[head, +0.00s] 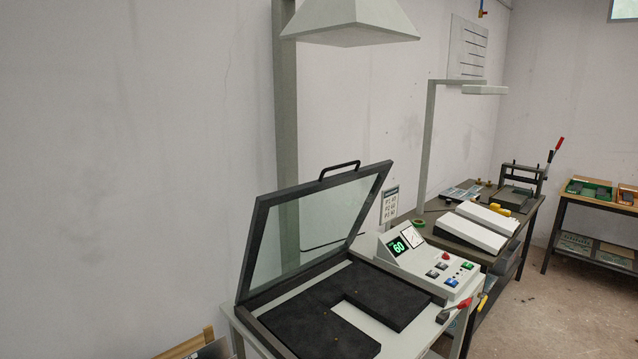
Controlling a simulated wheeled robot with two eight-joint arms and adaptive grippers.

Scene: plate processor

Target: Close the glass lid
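The glass lid (310,225) is a clear pane in a dark frame. It stands open, tilted up from the plate processor, with a dark handle (340,170) on its top edge. Below it is the processor's bed (320,325), with a black U-shaped pad lying on it. A control panel (430,263) with a green "60" display, a dial and coloured buttons sits to the right of the bed. Neither of my grippers is in view.
A tall post with a pale hood (350,22) stands behind the lid. A workbench (450,228) with white boxes and a press continues to the right. A shelf table (590,205) stands at the far right. Floor between them is clear.

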